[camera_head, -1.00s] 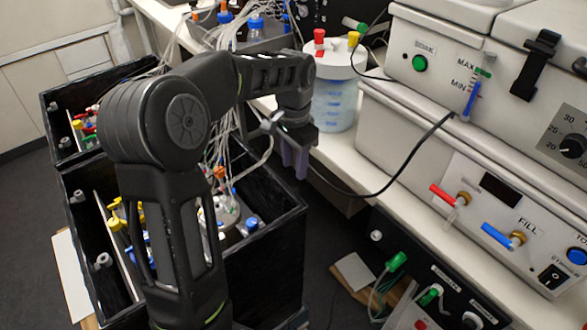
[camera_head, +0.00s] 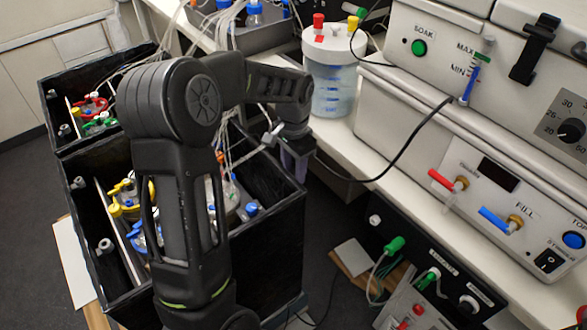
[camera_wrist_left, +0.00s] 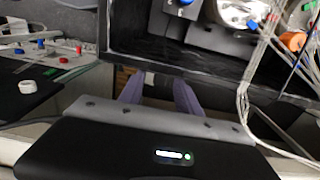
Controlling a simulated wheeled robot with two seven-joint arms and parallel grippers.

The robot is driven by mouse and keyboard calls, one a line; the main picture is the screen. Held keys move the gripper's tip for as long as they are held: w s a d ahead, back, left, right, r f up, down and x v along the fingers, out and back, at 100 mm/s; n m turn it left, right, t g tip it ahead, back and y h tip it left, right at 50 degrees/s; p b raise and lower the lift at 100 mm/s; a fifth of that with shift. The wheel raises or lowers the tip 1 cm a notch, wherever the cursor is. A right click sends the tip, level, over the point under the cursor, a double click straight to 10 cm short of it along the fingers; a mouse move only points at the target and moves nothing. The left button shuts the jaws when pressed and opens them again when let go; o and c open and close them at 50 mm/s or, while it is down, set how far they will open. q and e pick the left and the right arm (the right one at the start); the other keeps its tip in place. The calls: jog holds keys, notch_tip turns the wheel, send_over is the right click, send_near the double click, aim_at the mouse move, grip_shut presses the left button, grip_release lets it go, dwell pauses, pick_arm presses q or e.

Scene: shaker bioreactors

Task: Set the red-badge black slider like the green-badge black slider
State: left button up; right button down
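I cannot make out the red-badge black slider or the green-badge black slider in either view. My left gripper (camera_head: 296,162) hangs over the back right corner of the nearer black bin in the head view. In the left wrist view its two purple fingers (camera_wrist_left: 158,93) stand apart with nothing between them, so it is open. My right gripper is not in view.
Black bins (camera_head: 262,274) with coloured caps and tubing stand at left. A lidded jar (camera_head: 331,80) is on the white bench. Grey machines (camera_head: 440,120) with a red lever (camera_head: 441,181) and a blue lever (camera_head: 495,220) fill the right. A black cable (camera_head: 415,150) loops near my gripper.

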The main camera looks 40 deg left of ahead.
pick_arm(q)
jog(key=shift+f, duration=0.3)
grip_shut()
dwell(0.3)
dwell(1.0)
